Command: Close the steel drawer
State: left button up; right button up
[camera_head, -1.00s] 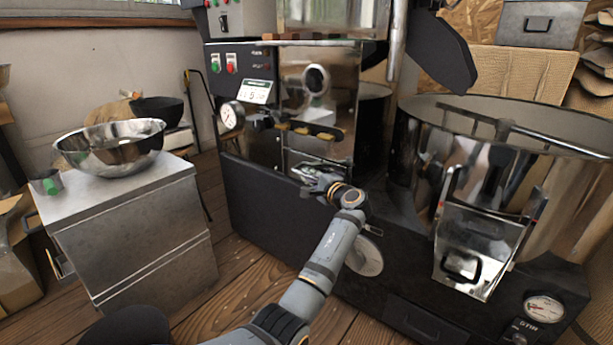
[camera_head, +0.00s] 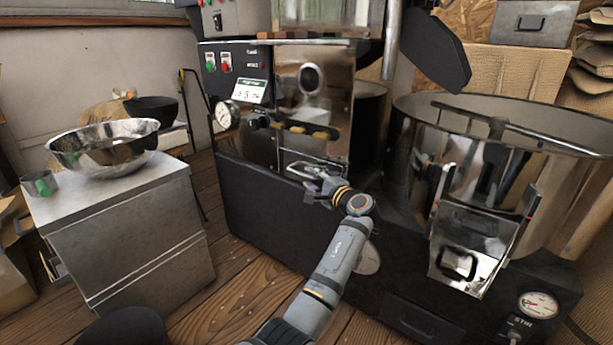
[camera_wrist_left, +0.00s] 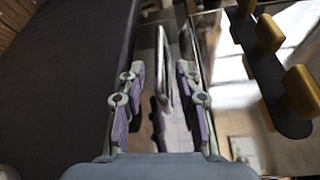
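A small steel drawer-like panel (camera_head: 293,160) with a thin bar handle is low on the front of the black roaster, under a row of yellow-brown knobs. How far it stands out is hard to tell. My left gripper (camera_head: 314,191) is at this panel. In the left wrist view, its two purple-padded fingers (camera_wrist_left: 160,105) are apart, with the thin metal handle (camera_wrist_left: 170,65) between and beyond them. I see no clear contact. A steel cabinet (camera_head: 140,255) at the left has something like a partly open drawer (camera_head: 47,262) on its far left side. My right gripper is not in view.
A steel bowl (camera_head: 105,148) and a small cup (camera_head: 40,184) stand on the cabinet. The round cooling bin (camera_head: 560,170) with a steel chute (camera_head: 468,252) is at right. Wooden floor (camera_head: 240,285) lies open between cabinet and roaster.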

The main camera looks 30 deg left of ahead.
pick_arm(q)
jog(key=v, duration=0.8)
jog(key=shift+d, duration=0.1)
